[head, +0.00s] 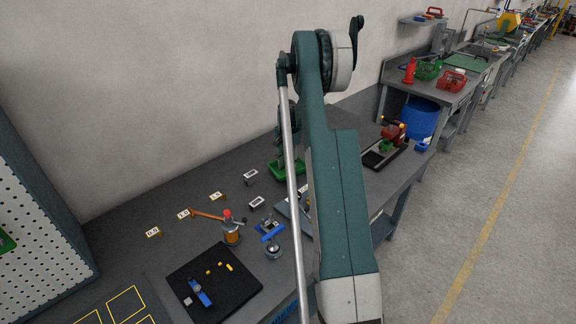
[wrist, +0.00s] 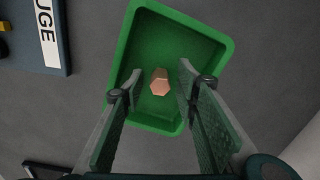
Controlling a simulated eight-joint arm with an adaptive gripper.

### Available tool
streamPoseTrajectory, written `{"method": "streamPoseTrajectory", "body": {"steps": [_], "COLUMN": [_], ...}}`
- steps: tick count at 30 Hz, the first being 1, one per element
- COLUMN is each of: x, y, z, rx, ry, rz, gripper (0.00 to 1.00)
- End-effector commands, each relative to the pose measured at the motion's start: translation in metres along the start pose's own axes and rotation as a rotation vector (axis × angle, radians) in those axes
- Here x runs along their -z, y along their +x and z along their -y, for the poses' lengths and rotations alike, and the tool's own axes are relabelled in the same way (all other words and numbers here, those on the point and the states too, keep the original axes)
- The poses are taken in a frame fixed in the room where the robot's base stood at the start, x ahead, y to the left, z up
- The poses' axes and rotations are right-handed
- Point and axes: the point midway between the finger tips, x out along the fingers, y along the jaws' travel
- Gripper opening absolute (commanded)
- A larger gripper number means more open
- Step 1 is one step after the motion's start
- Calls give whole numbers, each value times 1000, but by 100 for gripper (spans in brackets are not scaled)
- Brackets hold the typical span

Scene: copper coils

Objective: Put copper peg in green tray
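The green tray (wrist: 222,60) fills the upper middle of the wrist view. In the head view the tray (head: 293,172) sits on the bench, partly hidden by my arm. The copper peg (wrist: 160,86) shows inside the tray's outline, its hexagonal end facing the wrist camera. I cannot tell whether it rests on the tray floor or is just above it. My gripper (wrist: 158,78) is over the tray with a finger on each side of the peg. The fingers are apart, with a visible gap on both sides of it. The peg is hidden in the head view.
In the head view, a black board (head: 235,290), an orange-and-red device (head: 231,232) and small labelled blocks stand on the bench. A red-and-black machine (head: 393,135) stands to the right.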

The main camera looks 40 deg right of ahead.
Motion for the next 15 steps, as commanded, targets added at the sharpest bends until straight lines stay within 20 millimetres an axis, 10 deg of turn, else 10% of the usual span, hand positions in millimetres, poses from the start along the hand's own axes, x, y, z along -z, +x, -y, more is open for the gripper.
{"method": "streamPoseTrajectory", "body": {"steps": [15], "x": [0], "y": [-27], "z": [0], "rx": [0], "ry": [0], "rz": [0], "gripper": [31]}}
